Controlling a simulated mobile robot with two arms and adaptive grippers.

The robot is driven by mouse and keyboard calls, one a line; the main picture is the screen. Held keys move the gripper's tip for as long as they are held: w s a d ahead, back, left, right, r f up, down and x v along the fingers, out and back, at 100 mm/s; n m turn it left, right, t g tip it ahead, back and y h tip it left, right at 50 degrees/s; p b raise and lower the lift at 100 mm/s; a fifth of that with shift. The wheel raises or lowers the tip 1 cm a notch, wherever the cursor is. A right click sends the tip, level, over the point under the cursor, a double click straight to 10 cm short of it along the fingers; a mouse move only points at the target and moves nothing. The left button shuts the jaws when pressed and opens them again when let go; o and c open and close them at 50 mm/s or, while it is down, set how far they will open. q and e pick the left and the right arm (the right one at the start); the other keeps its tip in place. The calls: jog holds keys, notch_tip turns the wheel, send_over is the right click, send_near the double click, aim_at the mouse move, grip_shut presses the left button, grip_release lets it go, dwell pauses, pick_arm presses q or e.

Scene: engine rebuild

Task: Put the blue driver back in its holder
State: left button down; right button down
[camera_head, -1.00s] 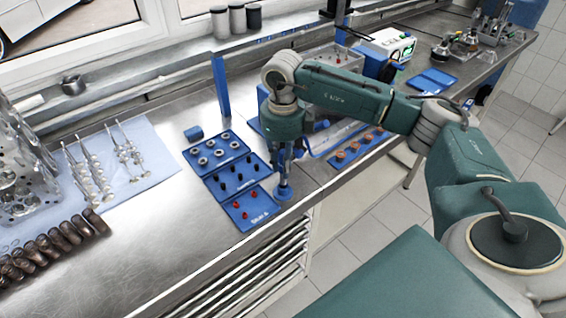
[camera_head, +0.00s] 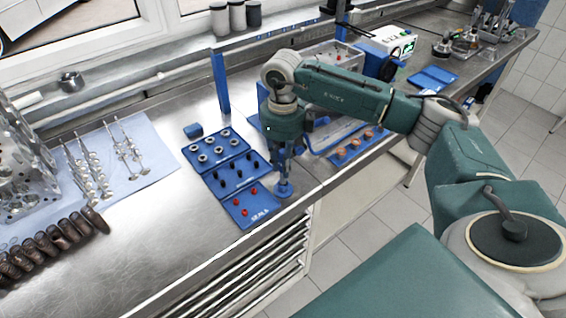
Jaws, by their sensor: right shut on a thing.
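My right gripper (camera_head: 282,161) points down over the front edge of the bench, to the right of the blue parts trays. It is shut on the blue driver (camera_head: 284,176), which is upright and mostly hidden by the fingers. Directly below is a round blue base (camera_head: 284,191) on the bench, which looks like the holder. The driver lines up with it, but I cannot tell where the driver ends and the holder begins, or how deep it sits. My left gripper is not in view.
Blue trays with rings (camera_head: 215,148), black parts (camera_head: 237,175) and red parts (camera_head: 252,206) lie close left of the gripper. A blue tray with copper-coloured parts (camera_head: 355,146) is to the right. Valves lie on a pale cloth (camera_head: 160,170). Bare steel bench is at front left.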

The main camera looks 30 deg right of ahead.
jog(key=shift+f+b, duration=1.05)
jog(key=shift+f, duration=0.35)
jog(key=c, duration=1.5)
grip_release()
jog(key=shift+r, duration=0.1)
jog(key=shift+r, duration=0.3)
notch_tip(320, 180, up, 11)
jog(key=shift+r, duration=0.15)
